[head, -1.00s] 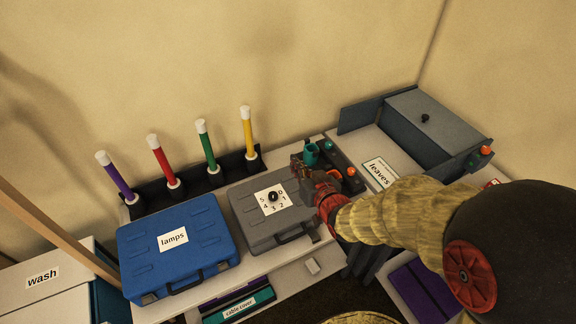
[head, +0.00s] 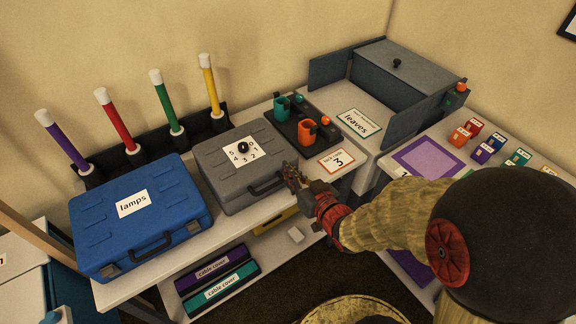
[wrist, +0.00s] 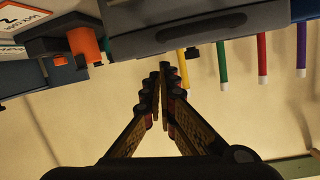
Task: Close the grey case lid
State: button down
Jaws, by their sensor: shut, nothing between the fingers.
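The grey case (head: 215,167) stands on the shelf top beside the blue case. Its lid lies flat over the base, with a numbered white label and a black knob (head: 243,147) on top. Its dark handle (head: 266,184) is on the front side. I see no open gap, though the seam is too small to judge. My gripper (head: 290,170) is shut and empty, at the case's front right corner; I cannot tell whether it touches. In the wrist view my gripper (wrist: 163,72) points toward the wall, below the grey case's underside-looking edge (wrist: 190,22).
The blue "lamps" case (head: 100,230) stands close on the left. Coloured tubes (head: 115,122) stand in a rack behind. A dark tray with teal and orange cups (head: 308,129) is close on the right.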

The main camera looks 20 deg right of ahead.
jog(key=shift+s+d+f+b, duration=0.1)
jog(key=shift+s+f+b, duration=0.1)
jog(key=shift+f+b, duration=0.75)
jog(key=shift+s+f+b, duration=0.15)
jog(key=shift+f+b, duration=0.3)
jog(key=shift+f, duration=1)
